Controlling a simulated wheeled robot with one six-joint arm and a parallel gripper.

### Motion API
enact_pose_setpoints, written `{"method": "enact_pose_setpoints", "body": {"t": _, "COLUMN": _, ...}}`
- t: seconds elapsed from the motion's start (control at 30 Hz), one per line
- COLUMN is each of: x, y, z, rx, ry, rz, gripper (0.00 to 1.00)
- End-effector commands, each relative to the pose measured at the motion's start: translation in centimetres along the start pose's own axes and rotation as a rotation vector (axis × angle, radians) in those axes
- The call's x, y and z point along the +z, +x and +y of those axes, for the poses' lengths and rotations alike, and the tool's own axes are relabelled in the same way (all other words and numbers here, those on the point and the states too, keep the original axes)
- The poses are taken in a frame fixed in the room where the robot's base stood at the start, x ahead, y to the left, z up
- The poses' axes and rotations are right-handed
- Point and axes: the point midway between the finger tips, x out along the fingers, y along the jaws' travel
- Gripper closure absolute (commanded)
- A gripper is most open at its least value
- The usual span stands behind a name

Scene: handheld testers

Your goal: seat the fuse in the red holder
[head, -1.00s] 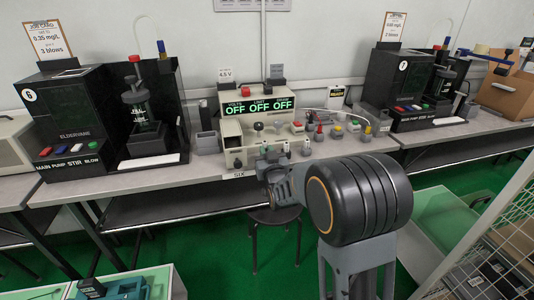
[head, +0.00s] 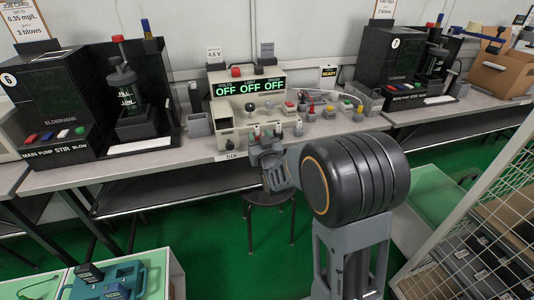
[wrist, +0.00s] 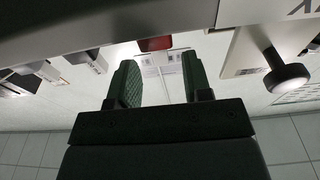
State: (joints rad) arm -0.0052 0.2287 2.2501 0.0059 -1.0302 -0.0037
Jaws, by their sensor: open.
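My gripper (head: 268,152) is in front of the beige tester (head: 228,130), whose green display reads OFF three times. In the wrist view its two green fingers (wrist: 160,82) stand apart with nothing visible between them. A red part (wrist: 155,44) shows beyond the fingers at the top of the wrist view; I cannot tell whether it is the red holder. On the bench right of the tester are small pieces, among them a red-topped one (head: 290,104). I cannot make out the fuse in any view.
A black stir unit (head: 50,110) stands left of the tester and another (head: 391,70) at the right. A round-ended knob (wrist: 288,75) is at the right of the wrist view. A stool (head: 270,195) is below the bench, and a wire-mesh rack (head: 470,215) at lower right.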

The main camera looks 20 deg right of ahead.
Motion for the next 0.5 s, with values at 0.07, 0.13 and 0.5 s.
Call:
{"method": "enact_pose_setpoints", "body": {"t": 0.07, "x": -0.1, "y": -1.6, "z": 0.0, "rx": 0.000, "ry": 0.000, "rz": -0.001, "gripper": 0.55}}
{"method": "enact_pose_setpoints", "body": {"t": 0.13, "x": -0.1, "y": -3.2, "z": 0.0, "rx": 0.000, "ry": 0.000, "rz": -0.001, "gripper": 0.55}}
{"method": "enact_pose_setpoints", "body": {"t": 0.5, "x": 0.8, "y": -9.8, "z": 0.0, "rx": 0.000, "ry": 0.000, "rz": 0.006, "gripper": 0.55}}
